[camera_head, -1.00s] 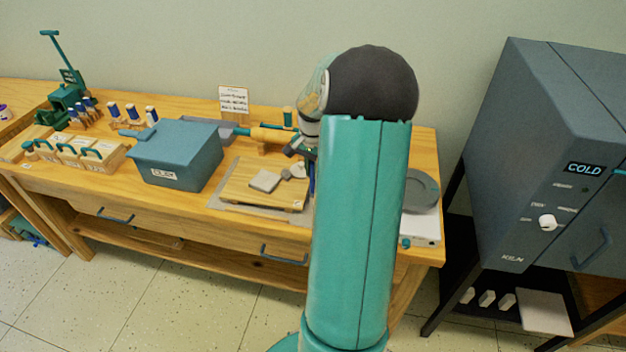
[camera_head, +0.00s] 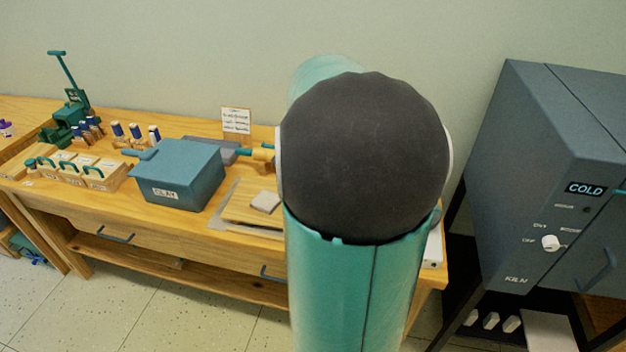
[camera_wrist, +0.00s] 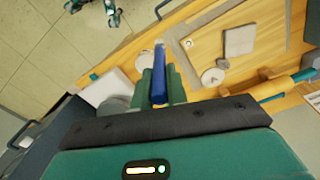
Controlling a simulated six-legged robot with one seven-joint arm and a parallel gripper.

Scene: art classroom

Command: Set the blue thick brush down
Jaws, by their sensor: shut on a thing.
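The blue thick brush (camera_wrist: 159,72) is in my gripper (camera_wrist: 160,85) in the wrist view. Its blue handle lies between the two teal fingers, which are shut on it. The brush reaches past the fingertips, and its far end shows a small paler tip. It appears above the table, beside the wooden board; I cannot tell its height or whether it touches anything. In the head view my arm hides the gripper and the brush.
A wooden table (camera_head: 150,215) carries a blue clay box (camera_head: 178,176), a board with a pale square block (camera_head: 266,201), and a sign (camera_head: 236,121). A yellow rolling pin (camera_wrist: 284,86) lies near my gripper. A kiln (camera_head: 550,180) stands at the right.

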